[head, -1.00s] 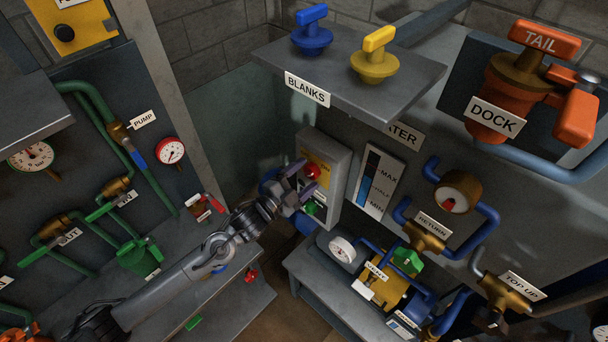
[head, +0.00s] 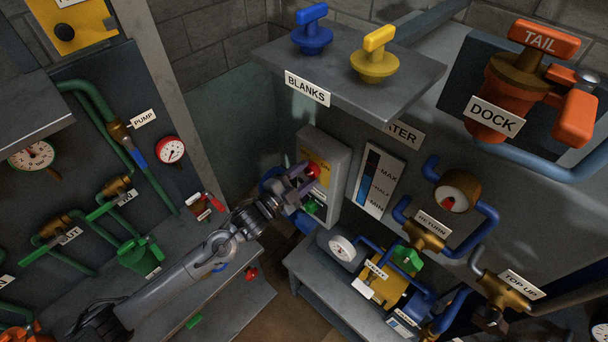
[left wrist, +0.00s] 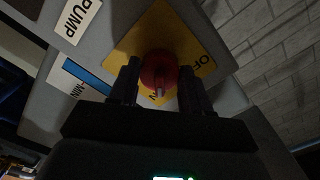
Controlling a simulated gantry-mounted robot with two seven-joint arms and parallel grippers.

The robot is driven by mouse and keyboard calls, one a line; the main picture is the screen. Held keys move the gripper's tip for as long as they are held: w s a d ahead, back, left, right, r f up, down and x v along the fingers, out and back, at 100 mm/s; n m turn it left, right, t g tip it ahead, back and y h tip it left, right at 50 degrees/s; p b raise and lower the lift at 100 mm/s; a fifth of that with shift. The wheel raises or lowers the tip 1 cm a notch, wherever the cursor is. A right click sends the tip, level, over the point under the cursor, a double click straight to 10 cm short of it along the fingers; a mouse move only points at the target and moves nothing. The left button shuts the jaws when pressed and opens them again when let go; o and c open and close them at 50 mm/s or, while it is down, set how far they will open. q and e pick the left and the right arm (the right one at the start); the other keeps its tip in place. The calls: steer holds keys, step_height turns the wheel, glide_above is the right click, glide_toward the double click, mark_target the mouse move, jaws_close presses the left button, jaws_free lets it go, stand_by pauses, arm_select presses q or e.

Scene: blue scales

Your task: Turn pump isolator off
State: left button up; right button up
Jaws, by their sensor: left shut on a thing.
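The pump isolator is a grey wall box (head: 335,161) with a yellow plate and a red rotary knob (head: 312,170), in the middle of the head view. A green part (head: 311,208) shows low on the box. My left gripper (head: 305,179) is at the front of the box with its fingers on the red knob. In the left wrist view the red knob (left wrist: 158,72) sits between the two dark fingers, in front of the yellow plate (left wrist: 150,35) with "ON" and "OFF" lettering. The left gripper is shut on the knob. My right gripper does not show.
A shelf (head: 420,75) with a blue blank (head: 312,30) and a yellow blank (head: 373,55) juts out above the box. A level gauge (head: 378,182) is at its right. Below right is a bench (head: 330,285) with piping and a yellow pump. Green piping and valves are at left.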

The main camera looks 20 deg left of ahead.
arm_select(q)
steer(key=n+p, duration=0.2)
steer(key=n, duration=0.2)
steer(key=shift+r, duration=0.1)
steer(key=n+p, duration=0.2)
steer(key=n, duration=0.2)
steer(key=shift+d+n, duration=0.1)
steer(key=shift+n, duration=0.2)
steer(key=n+p, duration=0.2)
steer(key=n, duration=0.3)
steer(key=shift+d+n+p, duration=0.1)
steer(key=shift+n+p, duration=1)
steer(key=shift+n, duration=0.9)
steer(key=o, duration=1.1)
steer(key=shift+s, duration=0.1)
